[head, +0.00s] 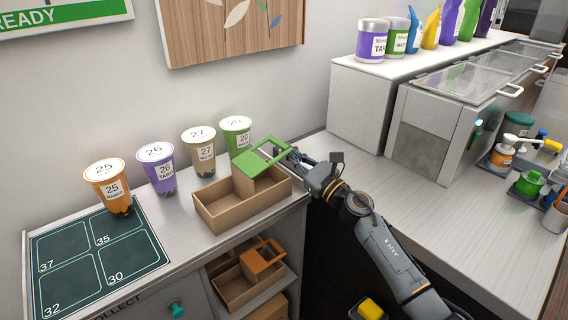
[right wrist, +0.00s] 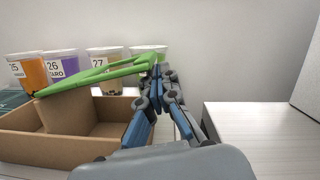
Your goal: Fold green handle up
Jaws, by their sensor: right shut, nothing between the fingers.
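The green handle (head: 262,152) belongs to a brown cardboard cup carrier (head: 236,216) on the counter. In the head view the handle slants over the carrier's back part. In the right wrist view the green handle (right wrist: 95,76) is tilted, its right end higher and close to my gripper. My right gripper (head: 284,153) is shut and empty, with its fingertips at the handle's right end. In the right wrist view the gripper (right wrist: 158,72) overlaps that end; I cannot tell whether they touch. My left gripper is not in view.
Four-compartment dark mat (head: 95,252) lies at the left. Several lidded cups, such as the purple one (head: 158,168), stand behind the carrier. An orange-handled carrier (head: 262,257) sits on the shelf below.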

